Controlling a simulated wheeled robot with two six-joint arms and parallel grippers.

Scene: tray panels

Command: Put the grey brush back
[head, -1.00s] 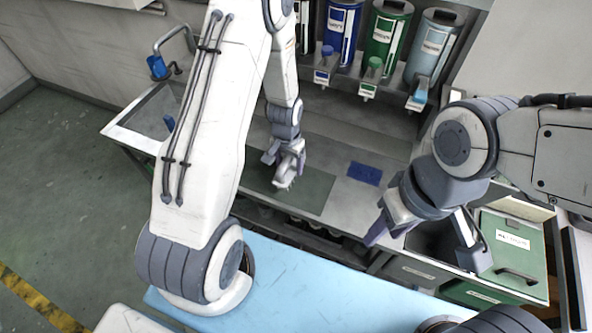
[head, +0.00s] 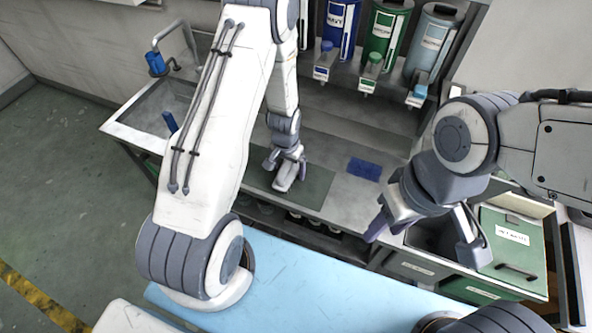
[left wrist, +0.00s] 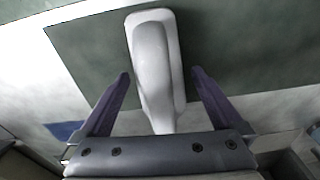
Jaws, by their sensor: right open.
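A pale grey-white brush (left wrist: 152,65), its bristles not visible, lies on the dark green mat (left wrist: 225,45) in the left wrist view. My left gripper (left wrist: 160,74) is open, with one finger on each side of the brush and a gap on both sides. In the head view my left gripper (head: 286,168) is low over the mat (head: 315,188), and the brush (head: 283,183) shows partly below it. My right gripper (head: 377,224) is open and empty, in front of the counter to the right.
A blue cloth or pad (head: 364,169) lies on the counter right of the mat. Blue, green (head: 387,38) and light blue (head: 432,45) dispensers hang behind. A sink with a tap (head: 172,38) is at left. A green lidded bin (head: 508,240) stands at right.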

